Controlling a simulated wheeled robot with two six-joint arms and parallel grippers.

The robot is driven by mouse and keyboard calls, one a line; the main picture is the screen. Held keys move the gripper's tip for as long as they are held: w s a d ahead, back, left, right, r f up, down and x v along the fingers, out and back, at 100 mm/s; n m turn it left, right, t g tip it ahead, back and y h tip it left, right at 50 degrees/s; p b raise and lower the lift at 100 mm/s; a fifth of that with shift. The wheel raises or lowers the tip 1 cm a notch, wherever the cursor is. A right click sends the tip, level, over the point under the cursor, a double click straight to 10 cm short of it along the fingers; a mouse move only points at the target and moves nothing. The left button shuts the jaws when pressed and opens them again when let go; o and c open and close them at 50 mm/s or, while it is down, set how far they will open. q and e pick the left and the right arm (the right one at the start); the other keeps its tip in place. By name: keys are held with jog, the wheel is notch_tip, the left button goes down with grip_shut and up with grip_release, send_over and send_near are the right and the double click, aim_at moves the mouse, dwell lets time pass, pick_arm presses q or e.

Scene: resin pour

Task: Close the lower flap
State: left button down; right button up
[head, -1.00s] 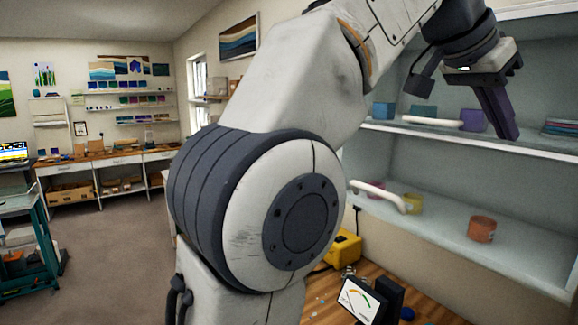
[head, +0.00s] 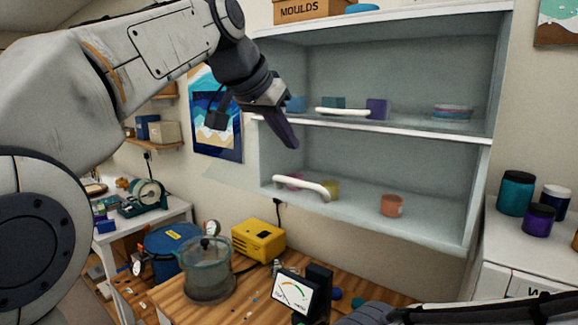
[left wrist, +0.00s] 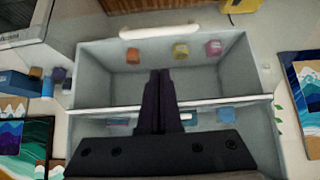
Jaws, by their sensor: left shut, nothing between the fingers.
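The lower flap is a clear pane; its white bar handle (head: 302,187) crosses the front of the lower compartment. A pale see-through sheet (head: 235,172) juts out left of the cabinet, so the flap seems to stand out from the front; its exact angle is hard to tell. The handle also shows in the left wrist view (left wrist: 160,31), beyond the lower compartment. My left gripper (head: 291,141) is shut and empty, its dark fingers pointing down in front of the cabinet's left side, above the lower handle and apart from it. My right gripper is not in view.
The wall cabinet (head: 478,150) has an upper compartment with its own white handle (head: 343,111). Small coloured moulds stand on both shelves, including an orange one (head: 391,205). Below, a wooden bench holds a clear pot (head: 207,270), yellow box (head: 258,240) and dial gauge (head: 296,294).

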pick_arm(q)
jog(key=shift+w+d+f, duration=0.15)
jog(key=shift+w+f, duration=0.05)
jog(key=shift+f, duration=0.75)
jog(key=shift+w+d+f, duration=0.1)
jog(key=shift+w+f, duration=0.15)
jog(key=shift+f, duration=0.75)
jog(key=shift+w+d+f, duration=0.15)
jog(key=shift+w+f, duration=0.05)
jog(key=shift+f, duration=0.75)
